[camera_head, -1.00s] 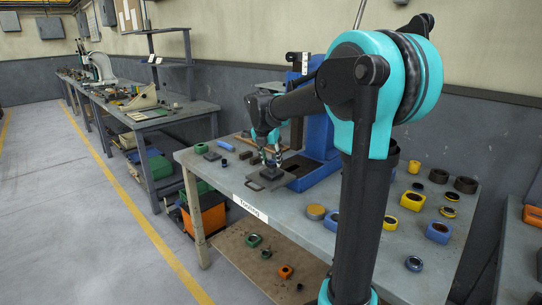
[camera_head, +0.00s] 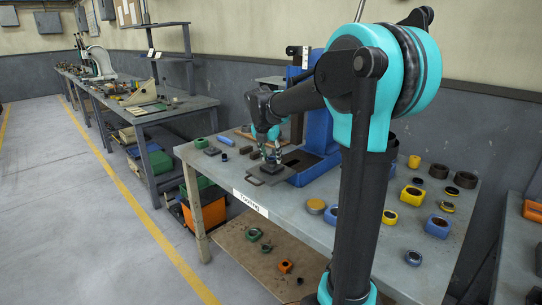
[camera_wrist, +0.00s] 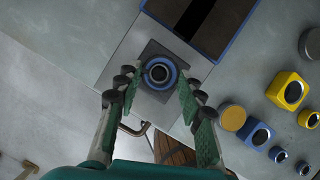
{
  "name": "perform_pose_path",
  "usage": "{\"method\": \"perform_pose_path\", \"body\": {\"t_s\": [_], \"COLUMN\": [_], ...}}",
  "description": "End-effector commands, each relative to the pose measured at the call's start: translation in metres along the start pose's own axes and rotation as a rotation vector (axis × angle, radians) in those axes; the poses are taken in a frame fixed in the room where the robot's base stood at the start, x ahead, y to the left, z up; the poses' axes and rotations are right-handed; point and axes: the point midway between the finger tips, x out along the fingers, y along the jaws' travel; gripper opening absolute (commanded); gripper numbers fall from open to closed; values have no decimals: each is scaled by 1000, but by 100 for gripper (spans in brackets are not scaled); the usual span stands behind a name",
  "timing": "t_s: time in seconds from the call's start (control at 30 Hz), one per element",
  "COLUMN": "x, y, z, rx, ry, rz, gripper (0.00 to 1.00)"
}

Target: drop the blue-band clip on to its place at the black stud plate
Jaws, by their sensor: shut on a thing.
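My gripper (camera_wrist: 158,82) points down over the blue-band clip (camera_wrist: 159,73), with one finger on each side of it. The clip is a dark ring with a blue band, and the gripper is shut on it. In the wrist view the clip appears over a dark square, the black stud plate (camera_wrist: 154,48), which lies on a lighter grey plate with a handle. I cannot tell whether the clip touches the stud plate.
The blue press (camera_head: 318,135) stands just behind the plate. A green ring (camera_head: 201,143) lies to the left. The shelf below holds more loose parts.

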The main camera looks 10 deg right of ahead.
Motion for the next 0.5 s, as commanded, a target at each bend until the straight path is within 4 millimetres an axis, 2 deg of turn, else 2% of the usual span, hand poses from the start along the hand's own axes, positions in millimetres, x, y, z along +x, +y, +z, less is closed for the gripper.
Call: {"method": "perform_pose_path", "body": {"t_s": [0.5], "x": [5], "y": [0], "z": [-2], "rx": [0], "ry": [0], "rz": [0], "gripper": [27]}}
